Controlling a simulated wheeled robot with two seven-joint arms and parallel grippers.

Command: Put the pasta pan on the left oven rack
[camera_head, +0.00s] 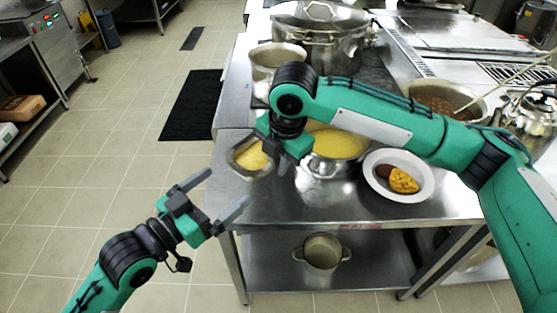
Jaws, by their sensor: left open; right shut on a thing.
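A small steel pan with yellow food (250,158), which looks like the pasta pan, is at the left edge of the steel table (330,205). My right gripper (278,158) is shut at the pan's right side, apparently on its rim; the fingertips are partly hidden. I cannot tell whether the pan rests on the table or is lifted. My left gripper (230,187) is open and empty over the floor, left of the table and below the pan in the picture. No oven rack can be made out.
A pot of yellow food (338,143) stands close right of my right gripper, with a plate of food (398,176) beside it. A large stockpot (318,38) is behind. A small pot (322,251) sits on the lower shelf.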

